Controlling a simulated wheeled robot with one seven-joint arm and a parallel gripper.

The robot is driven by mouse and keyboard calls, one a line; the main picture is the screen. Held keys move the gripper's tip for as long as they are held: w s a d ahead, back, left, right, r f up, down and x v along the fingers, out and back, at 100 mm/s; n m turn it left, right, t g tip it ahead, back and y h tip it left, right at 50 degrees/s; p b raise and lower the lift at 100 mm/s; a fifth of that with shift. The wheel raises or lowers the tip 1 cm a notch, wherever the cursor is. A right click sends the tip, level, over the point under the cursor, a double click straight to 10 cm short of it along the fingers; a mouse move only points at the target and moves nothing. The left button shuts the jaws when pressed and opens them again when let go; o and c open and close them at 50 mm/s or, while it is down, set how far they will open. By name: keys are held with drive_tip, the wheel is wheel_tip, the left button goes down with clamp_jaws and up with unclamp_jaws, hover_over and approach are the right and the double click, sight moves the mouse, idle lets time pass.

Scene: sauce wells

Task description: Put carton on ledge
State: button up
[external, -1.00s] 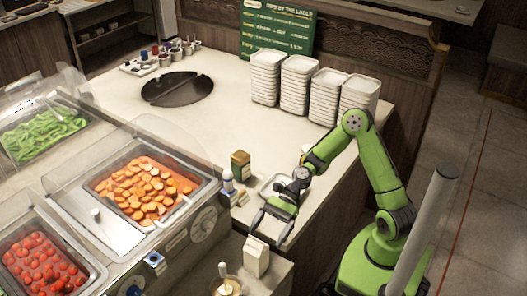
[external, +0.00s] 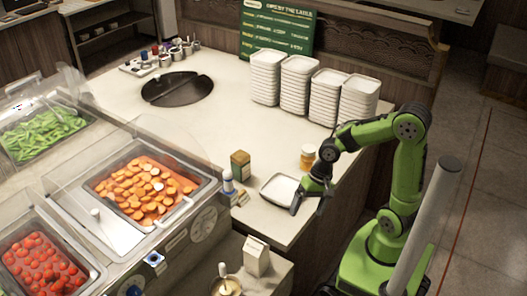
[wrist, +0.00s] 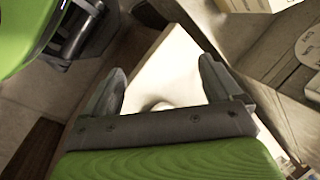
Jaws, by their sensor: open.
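A white carton (external: 256,258) with a gabled top stands upright on a low ledge (external: 281,273) below the front of the counter, in the external view. A brown and green carton (external: 240,165) stands on the counter behind it. My gripper (external: 308,204) is open and empty at the counter's right edge, beside a white square dish, up and to the right of the white carton. In the wrist view my gripper's fingers (wrist: 163,70) are spread over a pale surface. I cannot make out a carton between them.
The white dish (external: 280,190) and an orange jar (external: 307,157) are close to my gripper. Stacks of white dishes (external: 298,85) stand at the back right. A blue-capped bottle (external: 228,183) is near the food wells. The counter's middle is clear.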

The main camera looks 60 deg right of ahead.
drive_tip(key=s+d+r+n+t+h, duration=0.3)
drive_tip(key=s+d+r+n+t, duration=0.1)
drive_tip(key=s+d+r+n, duration=0.3)
wheel_tip(320, 180, up, 3)
drive_tip(key=s+d, duration=0.2)
drive_tip(key=s, duration=0.1)
drive_tip(key=shift+d+f+h, duration=0.15)
drive_tip(key=shift+d+h, duration=0.1)
drive_tip(key=shift+h, duration=0.15)
